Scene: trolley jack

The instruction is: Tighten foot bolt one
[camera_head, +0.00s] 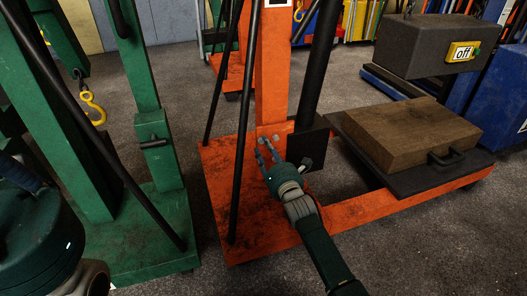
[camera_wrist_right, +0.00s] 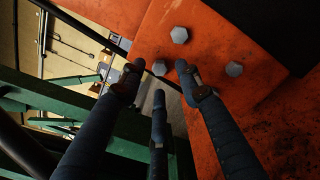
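Two grey hex bolts sit on the orange foot plate of the jack in the right wrist view, one upper left (camera_wrist_right: 179,35) and one lower right (camera_wrist_right: 234,69). I cannot tell which is foot bolt one. My right gripper (camera_head: 267,153) is at the foot of the orange column (camera_head: 272,75). In the right wrist view its three dark fingers (camera_wrist_right: 160,82) are spread, with nothing between them. One fingertip is close beside the two bolts; contact is unclear. At the left edge, dark bluish parts (camera_head: 22,168) may belong to my left gripper; its fingers cannot be made out.
The orange base (camera_head: 240,215) carries a dark plate with a wooden block (camera_head: 405,132) at right. A grey box marked "off" (camera_head: 428,45) is above it. A green lifting frame (camera_head: 150,225) with a yellow hook (camera_head: 94,107) stands at left. Black slanted bars cross near the column.

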